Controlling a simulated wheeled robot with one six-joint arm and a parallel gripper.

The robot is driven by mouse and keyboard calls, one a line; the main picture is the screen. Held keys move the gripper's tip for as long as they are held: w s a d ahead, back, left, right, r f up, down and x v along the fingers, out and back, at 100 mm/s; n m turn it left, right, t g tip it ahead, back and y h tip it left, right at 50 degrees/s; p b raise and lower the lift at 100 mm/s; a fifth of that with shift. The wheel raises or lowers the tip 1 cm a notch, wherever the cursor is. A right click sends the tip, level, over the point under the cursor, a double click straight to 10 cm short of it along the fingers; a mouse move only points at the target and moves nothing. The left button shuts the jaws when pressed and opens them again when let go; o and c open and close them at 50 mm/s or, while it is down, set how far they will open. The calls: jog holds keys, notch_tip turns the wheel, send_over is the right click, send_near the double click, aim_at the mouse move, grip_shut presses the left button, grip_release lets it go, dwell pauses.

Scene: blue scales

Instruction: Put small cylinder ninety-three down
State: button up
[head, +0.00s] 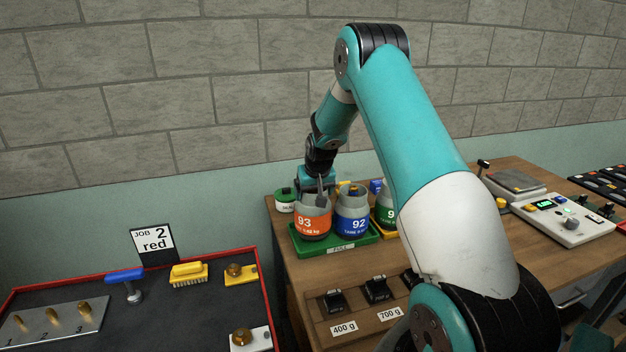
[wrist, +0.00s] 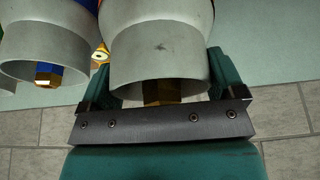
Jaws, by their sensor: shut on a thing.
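Small cylinder ninety-three (head: 312,225) has an orange body marked 93 and a grey collar. It is upright at the left of the green tray (head: 343,249) marked FULL; I cannot tell whether its base touches the tray. My gripper (head: 318,186) is shut on its grey collar from above. In the wrist view the collar (wrist: 157,45) sits between the teal fingers of my gripper (wrist: 158,80), with a brass valve inside. Blue cylinder ninety-two (head: 352,225) stands close on the right, its grey collar also in the wrist view (wrist: 38,45).
A green cylinder (head: 388,216) stands further right, partly hidden by my arm. A green-topped container (head: 285,201) is behind. Black weights (head: 334,301) stand at the bench front. A scale console (head: 562,218) is at right, a red-edged tool tray (head: 130,262) at left.

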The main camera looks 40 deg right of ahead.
aim_at(312, 223)
jog(key=shift+w+f+p, duration=0.1)
jog(key=shift+f+p, duration=0.3)
jog(key=shift+f, duration=1.15)
jog(key=o, duration=1.8)
jog(key=shift+f, duration=0.1)
